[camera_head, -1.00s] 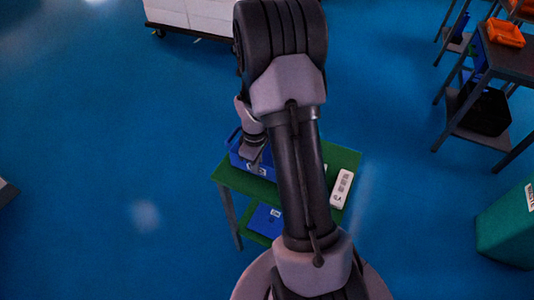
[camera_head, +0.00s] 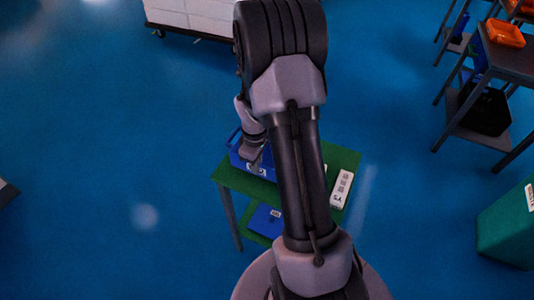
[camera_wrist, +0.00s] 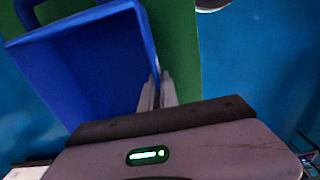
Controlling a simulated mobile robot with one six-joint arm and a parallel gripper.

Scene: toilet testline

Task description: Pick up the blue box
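The blue box (camera_head: 262,167) is an open-topped bin with a white label, at the left part of the green table's top. In the wrist view the blue box (camera_wrist: 85,65) fills the left side, with its inside showing and a handle-like bar at the upper left. My gripper (camera_head: 254,158) is at the box. In the wrist view my gripper's fingers (camera_wrist: 158,80) are close together at the box's right wall, one on each side of it. They look closed on that wall, though the contact itself is partly hidden.
The green table (camera_head: 228,178) also holds a white labelled box (camera_head: 342,188) at right. Another blue box (camera_head: 265,219) is on its lower shelf. A dark shelf with an orange tray (camera_head: 505,33) and a teal bin (camera_head: 508,228) stand at right.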

